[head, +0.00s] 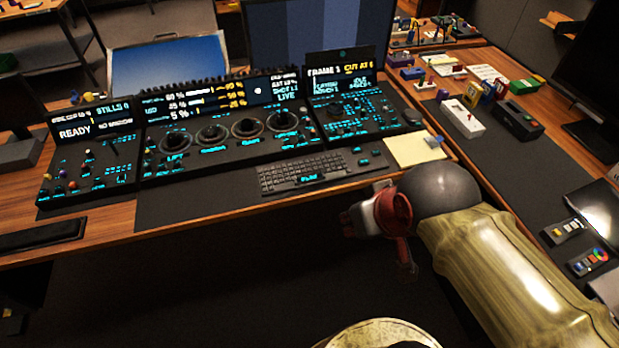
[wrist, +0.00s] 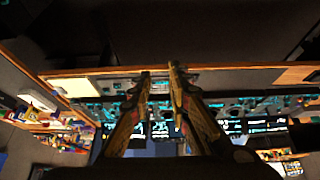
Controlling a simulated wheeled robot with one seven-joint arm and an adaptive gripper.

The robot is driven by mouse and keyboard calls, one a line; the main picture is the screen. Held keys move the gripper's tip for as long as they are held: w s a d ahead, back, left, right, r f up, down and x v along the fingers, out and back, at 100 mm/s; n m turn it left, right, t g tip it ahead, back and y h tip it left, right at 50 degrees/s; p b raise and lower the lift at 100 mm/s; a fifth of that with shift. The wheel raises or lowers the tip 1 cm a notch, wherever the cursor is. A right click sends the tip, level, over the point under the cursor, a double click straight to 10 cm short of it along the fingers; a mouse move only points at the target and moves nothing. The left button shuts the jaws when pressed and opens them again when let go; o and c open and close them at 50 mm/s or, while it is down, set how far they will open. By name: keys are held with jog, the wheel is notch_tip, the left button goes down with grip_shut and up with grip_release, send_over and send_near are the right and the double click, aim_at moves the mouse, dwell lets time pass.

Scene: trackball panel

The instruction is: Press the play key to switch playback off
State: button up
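A black keyboard (head: 300,172) with blue-lit keys lies at the front of the desk, below the middle panel. A lit label that seems to read PLAY (head: 309,178) is on its front row; the exact key outline is too small to tell. My gripper (head: 346,219) is in front of the desk edge, to the right of and nearer than the keyboard, touching nothing that I can see. In the wrist view my two fingers (wrist: 160,72) point toward the desk edge, with a narrow gap between their tips and nothing held. The wrist view shows the desk upside down.
A trackball panel (head: 215,132) with several dark balls stands behind the keyboard, flanked by left (head: 90,165) and right (head: 352,110) control panels. A yellow notepad (head: 414,150) lies right of the keyboard. The wooden desk edge (head: 200,216) runs between my gripper and the keys.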

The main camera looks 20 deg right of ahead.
grip_shut()
dwell(1.2)
